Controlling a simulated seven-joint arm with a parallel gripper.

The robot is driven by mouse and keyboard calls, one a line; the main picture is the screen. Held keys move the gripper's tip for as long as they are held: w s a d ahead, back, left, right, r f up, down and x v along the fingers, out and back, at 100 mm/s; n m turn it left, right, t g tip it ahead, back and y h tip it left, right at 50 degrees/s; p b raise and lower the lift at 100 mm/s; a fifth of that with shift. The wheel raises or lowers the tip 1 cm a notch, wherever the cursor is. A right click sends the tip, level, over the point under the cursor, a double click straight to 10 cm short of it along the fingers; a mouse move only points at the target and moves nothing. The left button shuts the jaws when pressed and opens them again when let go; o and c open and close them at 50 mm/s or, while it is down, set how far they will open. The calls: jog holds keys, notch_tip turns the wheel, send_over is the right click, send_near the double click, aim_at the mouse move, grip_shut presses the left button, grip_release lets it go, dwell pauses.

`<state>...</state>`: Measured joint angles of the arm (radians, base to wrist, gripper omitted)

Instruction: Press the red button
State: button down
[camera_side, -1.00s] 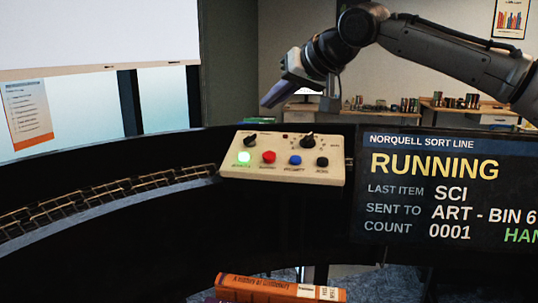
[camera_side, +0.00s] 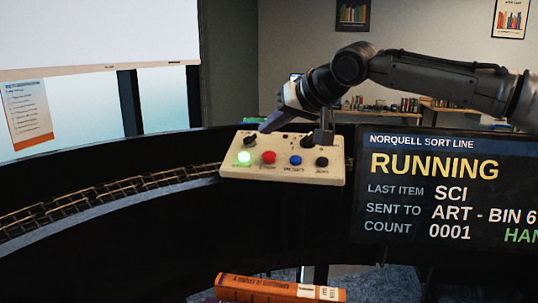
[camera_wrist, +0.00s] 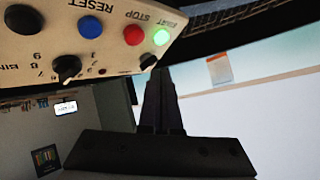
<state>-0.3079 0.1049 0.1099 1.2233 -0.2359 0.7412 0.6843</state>
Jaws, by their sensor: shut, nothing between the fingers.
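The red button (camera_side: 269,157) sits on a cream control panel (camera_side: 232,169), between the lit green button (camera_side: 244,158) and the blue button (camera_side: 295,160). In the wrist view the red button (camera_wrist: 134,35) is next to the word STOP, with the green one (camera_wrist: 161,37) beside it. My gripper (camera_side: 265,128) is shut and empty. Its tips are just above the back edge of the panel, behind the red button and apart from it. In the wrist view the dark fingers (camera_wrist: 160,75) point at the panel's edge near the left knob.
Two black knobs (camera_side: 251,140) stand along the panel's back, partly beside my gripper. A black button (camera_side: 321,162) is at the right. A status screen (camera_side: 440,190) reading RUNNING stands to the right. A curved roller track (camera_side: 110,192) runs left. An orange book (camera_side: 275,289) lies in front.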

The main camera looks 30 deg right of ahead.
jog(key=shift+w+d+f, duration=0.15)
jog(key=shift+f, duration=0.45)
jog(key=shift+w+d+f, duration=0.15)
jog(key=shift+f, duration=0.45)
jog(key=shift+w+d+f, duration=0.15)
jog(key=shift+f, duration=0.45)
jog(key=shift+f, duration=0.2)
dwell(0.6)
jog(key=shift+w+d+f, duration=0.1)
jog(key=shift+w+f, duration=0.05)
jog(key=shift+f, duration=0.05)
jog(key=shift+w+d+f, duration=0.1)
jog(key=shift+f, duration=0.4)
dwell(1.0)
jog(key=shift+s+a+r, duration=0.2)
jog(key=shift+r, duration=0.6)
jog(key=r, duration=0.1)
jog(key=s+r, duration=0.1)
jog(key=r, duration=0.1)
jog(key=a+r, duration=0.1)
jog(key=shift+s+a+r, duration=0.1)
jog(key=shift+s+r, duration=0.05)
jog(key=shift+r, duration=0.25)
